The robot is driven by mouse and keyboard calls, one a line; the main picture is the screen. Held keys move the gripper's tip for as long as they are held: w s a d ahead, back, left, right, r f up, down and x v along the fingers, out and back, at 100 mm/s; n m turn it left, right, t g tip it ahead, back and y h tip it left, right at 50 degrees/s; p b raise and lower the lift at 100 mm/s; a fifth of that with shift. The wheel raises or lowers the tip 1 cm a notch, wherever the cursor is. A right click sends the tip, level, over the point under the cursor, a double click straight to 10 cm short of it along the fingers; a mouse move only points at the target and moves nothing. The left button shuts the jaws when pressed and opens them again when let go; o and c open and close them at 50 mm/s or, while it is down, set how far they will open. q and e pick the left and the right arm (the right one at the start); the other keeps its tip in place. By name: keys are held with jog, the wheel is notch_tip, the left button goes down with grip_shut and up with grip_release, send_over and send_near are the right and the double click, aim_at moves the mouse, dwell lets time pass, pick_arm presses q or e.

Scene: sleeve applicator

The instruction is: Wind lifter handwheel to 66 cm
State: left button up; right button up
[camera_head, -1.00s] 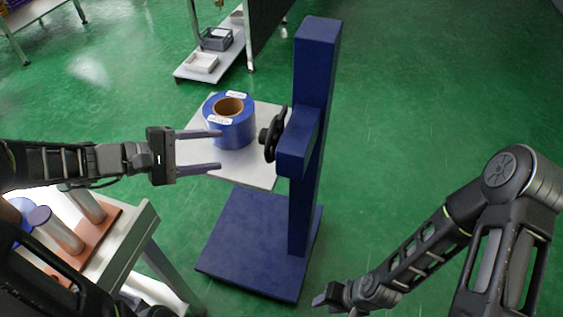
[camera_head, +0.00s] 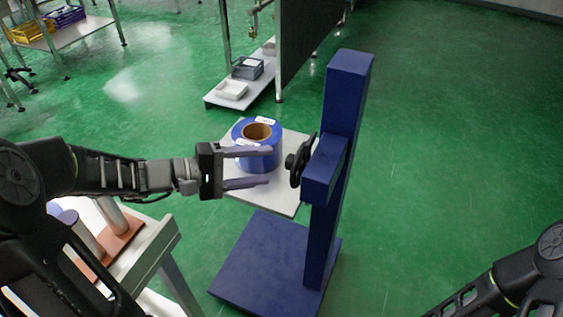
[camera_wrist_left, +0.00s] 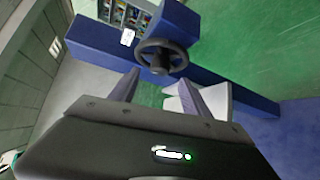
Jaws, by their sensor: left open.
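The lifter (camera_head: 345,110) is a dark blue column on a blue base plate, with a light platform (camera_head: 278,204) on its left side. Its black handwheel (camera_head: 300,160) sits on the blue block on the column, facing left. In the left wrist view the handwheel (camera_wrist_left: 163,57) shows as a ring with a hub, beyond the fingertips. A blue roll (camera_head: 258,150) with a brown core stands on the platform. My left gripper (camera_head: 268,166) is open, its fingers pointing right toward the handwheel and apart from it. The fingers partly cover the roll. My right gripper is out of view.
A bench (camera_head: 165,238) with cylinders on a reddish board (camera_head: 122,240) stands at the lower left. A low shelf (camera_head: 262,88) with a grey and a white bin is at the back. Green floor right of the column is clear.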

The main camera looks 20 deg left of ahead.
aim_at(285, 163)
pick_arm(q)
jog(key=x, duration=0.5)
jog(key=shift+w+d, duration=0.2)
jog(key=shift+w, duration=0.05)
jog(key=shift+c, duration=0.4)
grip_shut()
